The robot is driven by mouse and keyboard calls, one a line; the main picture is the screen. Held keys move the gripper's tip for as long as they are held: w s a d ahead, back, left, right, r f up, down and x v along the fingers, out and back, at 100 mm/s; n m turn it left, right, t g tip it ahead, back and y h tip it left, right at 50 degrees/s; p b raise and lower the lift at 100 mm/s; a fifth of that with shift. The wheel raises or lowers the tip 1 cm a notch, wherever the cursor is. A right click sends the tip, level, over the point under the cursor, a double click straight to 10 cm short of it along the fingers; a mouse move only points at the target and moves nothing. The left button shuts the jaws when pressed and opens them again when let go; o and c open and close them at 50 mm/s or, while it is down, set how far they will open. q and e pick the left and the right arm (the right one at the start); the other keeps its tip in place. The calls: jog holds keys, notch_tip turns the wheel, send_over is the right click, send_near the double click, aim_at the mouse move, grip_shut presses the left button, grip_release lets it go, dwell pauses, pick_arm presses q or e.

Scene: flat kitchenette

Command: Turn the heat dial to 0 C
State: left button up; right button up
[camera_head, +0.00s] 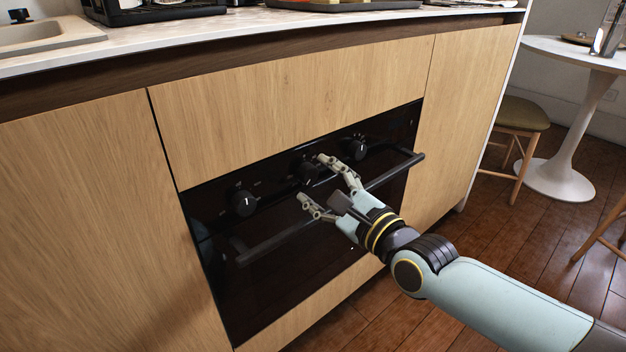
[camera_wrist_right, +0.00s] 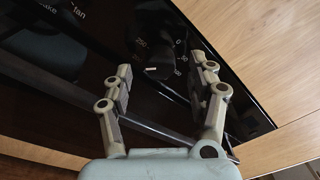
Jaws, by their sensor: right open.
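The heat dial (camera_head: 308,172) is the middle of three black knobs on the oven's dark front panel. In the right wrist view the dial (camera_wrist_right: 152,70) has pale numbers around it, including 250 and 0, and a short white mark on its face. I cannot tell exactly which number the mark points to. My right gripper (camera_head: 312,178) is open in front of it. In the wrist view its two fingers (camera_wrist_right: 166,78) stand apart, one to each side of the dial. I cannot tell if they touch it. My left gripper is not in view.
The left knob (camera_head: 244,203) and right knob (camera_head: 358,148) flank the dial. The oven handle (camera_head: 390,172) runs across below the knobs, close to my right gripper. Wooden cupboard fronts surround the oven. A white round table (camera_head: 570,50) and stool (camera_head: 520,115) stand at the right.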

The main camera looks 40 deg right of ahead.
aim_at(308, 174)
jog(key=shift+w, duration=1.2)
jog(key=c, duration=1.1)
